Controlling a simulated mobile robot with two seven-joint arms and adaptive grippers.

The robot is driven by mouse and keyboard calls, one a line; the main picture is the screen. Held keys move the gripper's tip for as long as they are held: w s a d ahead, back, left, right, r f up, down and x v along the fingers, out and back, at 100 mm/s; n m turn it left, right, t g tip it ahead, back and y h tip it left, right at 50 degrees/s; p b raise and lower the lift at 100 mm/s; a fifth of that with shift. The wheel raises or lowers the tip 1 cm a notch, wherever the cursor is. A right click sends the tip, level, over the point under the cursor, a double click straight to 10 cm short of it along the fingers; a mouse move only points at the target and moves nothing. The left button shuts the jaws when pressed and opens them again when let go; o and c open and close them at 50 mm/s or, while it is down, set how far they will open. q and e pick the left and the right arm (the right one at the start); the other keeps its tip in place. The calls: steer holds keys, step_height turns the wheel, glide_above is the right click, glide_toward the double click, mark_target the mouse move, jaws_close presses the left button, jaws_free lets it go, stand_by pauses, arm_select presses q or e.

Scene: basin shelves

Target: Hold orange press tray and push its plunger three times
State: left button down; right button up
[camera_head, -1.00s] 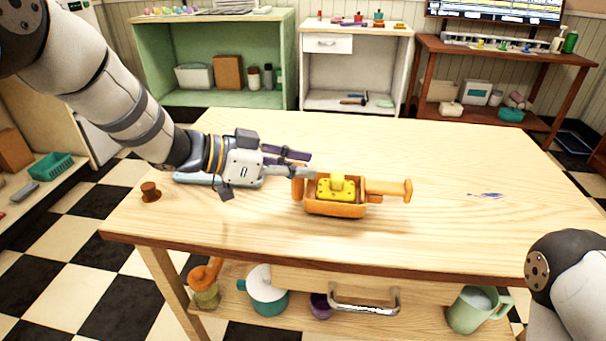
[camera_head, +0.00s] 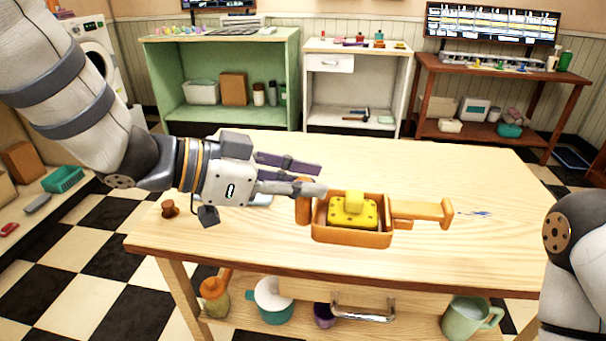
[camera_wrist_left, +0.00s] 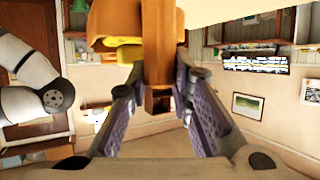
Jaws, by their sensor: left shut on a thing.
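The orange press tray (camera_head: 380,239) is an open box with a yellow studded block (camera_head: 353,212) inside. Its orange plunger (camera_head: 425,211) sticks out to the right and ends in a crossbar. My left gripper (camera_head: 308,190) is shut on the tray's left end and appears to hold it above the table. In the left wrist view, the purple-padded fingers (camera_wrist_left: 162,88) close around the tray's orange handle (camera_wrist_left: 159,45). The yellow block (camera_wrist_left: 122,45) shows beside it. My right arm shows at the lower right, with its gripper out of view.
The wooden table (camera_head: 480,245) is mostly clear. A small brown spool (camera_head: 169,208) sits near its left edge, and a blue mark (camera_head: 473,213) lies right of the plunger. Mugs and pots stand on the shelf below. Green, white and brown shelves line the back.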

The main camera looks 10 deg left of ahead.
arm_select(q)
steer(key=shift+f, duration=0.1)
steer(key=shift+w+a+f+b, duration=0.3)
steer(key=shift+w+f+b, duration=0.6)
steer(key=shift+w+f, duration=1.15)
steer(key=shift+w+a+f+b, duration=0.35)
steer(key=shift+w+f+b, duration=0.5)
steer(key=shift+w+f, duration=1.2)
steer(key=shift+w+a+f+b, duration=0.3)
steer(key=shift+w+f+b, duration=0.6)
steer(key=shift+w+f, duration=1.15)
steer(key=shift+w+r, duration=0.2)
steer(key=shift+w, duration=0.7)
arm_select(e)
steer(key=s+f+g, duration=0.2)
steer(key=s+f, duration=0.4)
steer(key=shift+f+g, duration=0.25)
steer(key=shift+g, duration=0.05)
arm_select(q)
steer(key=shift+r, duration=0.1)
arm_select(e)
steer(key=shift+s, duration=0.1)
arm_select(q)
steer(key=shift+f, duration=0.6)
arm_select(e)
steer(key=shift+r, duration=0.2)
arm_select(q)
steer(key=shift+f, duration=0.15)
